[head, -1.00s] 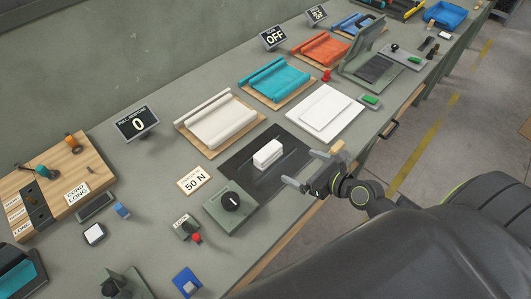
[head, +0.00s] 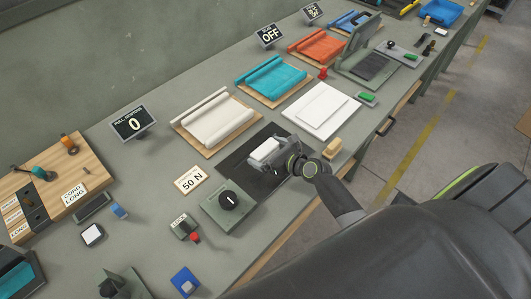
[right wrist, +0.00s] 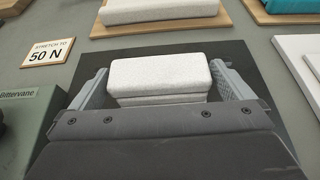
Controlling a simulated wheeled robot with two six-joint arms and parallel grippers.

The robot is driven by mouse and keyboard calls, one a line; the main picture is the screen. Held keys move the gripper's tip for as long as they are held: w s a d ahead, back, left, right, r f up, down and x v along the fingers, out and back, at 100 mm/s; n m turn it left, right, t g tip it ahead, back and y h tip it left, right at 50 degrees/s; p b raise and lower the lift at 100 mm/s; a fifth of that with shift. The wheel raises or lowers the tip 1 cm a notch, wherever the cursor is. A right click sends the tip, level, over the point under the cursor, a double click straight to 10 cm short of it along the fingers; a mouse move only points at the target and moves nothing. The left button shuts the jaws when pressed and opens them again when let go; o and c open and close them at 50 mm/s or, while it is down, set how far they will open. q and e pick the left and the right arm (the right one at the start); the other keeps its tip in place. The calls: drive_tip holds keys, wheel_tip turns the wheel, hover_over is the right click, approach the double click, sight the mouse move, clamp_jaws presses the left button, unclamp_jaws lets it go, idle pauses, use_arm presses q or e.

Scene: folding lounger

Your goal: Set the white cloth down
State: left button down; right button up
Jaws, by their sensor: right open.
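A white folded, block-shaped cloth (head: 264,150) rests on the black mat (head: 236,167) near the front edge of the workbench. It also shows in the right wrist view (right wrist: 160,75), with a layered front face. My right gripper (head: 268,152) is open, with one finger on each side of the white cloth. In the right wrist view my right gripper's (right wrist: 160,88) grey fingers flank the cloth, with a narrow gap visible at least on the left. The cloth's lower part is hidden behind the gripper body. My left gripper is not in view.
Behind the mat lies a rolled white cloth on a board (head: 214,122). A teal one (head: 270,78) and a white slab (head: 321,110) are farther right. A knob box (head: 229,204) stands left of the mat, and a small wooden block (head: 332,148) lies right of the gripper.

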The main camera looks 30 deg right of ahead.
sight(262, 148)
drive_tip(key=x, duration=0.3)
drive_tip(key=shift+w+f, duration=0.15)
drive_tip(key=shift+f, duration=0.05)
drive_tip(key=c, duration=0.8)
drive_tip(key=shift+o, duration=0.2)
drive_tip(key=shift+r, duration=0.15)
